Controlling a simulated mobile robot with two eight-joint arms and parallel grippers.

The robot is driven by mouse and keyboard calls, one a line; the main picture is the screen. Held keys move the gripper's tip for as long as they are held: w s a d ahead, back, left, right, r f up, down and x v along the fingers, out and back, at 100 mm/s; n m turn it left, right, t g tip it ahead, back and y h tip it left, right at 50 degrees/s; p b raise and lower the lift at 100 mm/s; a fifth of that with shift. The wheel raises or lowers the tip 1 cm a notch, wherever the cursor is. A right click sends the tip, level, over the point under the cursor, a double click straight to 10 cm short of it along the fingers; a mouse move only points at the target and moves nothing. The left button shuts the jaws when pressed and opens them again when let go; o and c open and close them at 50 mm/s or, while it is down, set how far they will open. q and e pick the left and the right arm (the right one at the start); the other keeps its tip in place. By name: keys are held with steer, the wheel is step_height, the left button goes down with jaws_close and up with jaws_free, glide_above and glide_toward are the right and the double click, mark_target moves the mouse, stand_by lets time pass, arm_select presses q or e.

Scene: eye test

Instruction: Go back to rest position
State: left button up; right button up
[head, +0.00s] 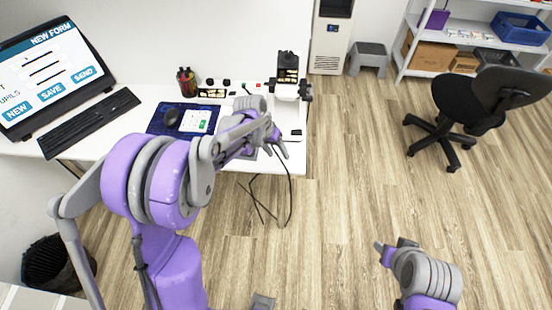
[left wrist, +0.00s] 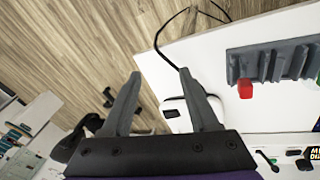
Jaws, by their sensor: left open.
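My left gripper (head: 279,143) is at the end of the purple and grey arm, over the right end of the white desk (head: 232,168). In the left wrist view my left gripper (left wrist: 161,73) has its two grey fingers spread apart with nothing held between them. A white object (left wrist: 176,112) lies on the desk, partly hidden behind one finger. My right gripper (head: 392,248) is low at the bottom right of the head view, above the wooden floor. Its finger gap is not clear there.
A black and white instrument (head: 288,80) stands at the desk's back right. A monitor (head: 48,72), keyboard (head: 90,122) and blue mat (head: 158,128) are left. A black cable (head: 291,195) hangs off the desk. An office chair (head: 480,100) stands right; floor (head: 345,180) between is clear.

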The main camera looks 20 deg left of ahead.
arm_select(q)
steer(key=shift+s+f, duration=0.25)
steer(key=shift+f, duration=0.5)
steer(key=s+r+t+y, duration=0.2)
steer(key=s+r, duration=0.7)
steer(key=s, duration=0.2)
steer(key=s+t+y, duration=0.1)
steer(key=s, duration=1.1)
steer(key=shift+n+t, duration=0.3)
steer(key=shift+t, duration=0.1)
steer(key=shift+a, duration=0.1)
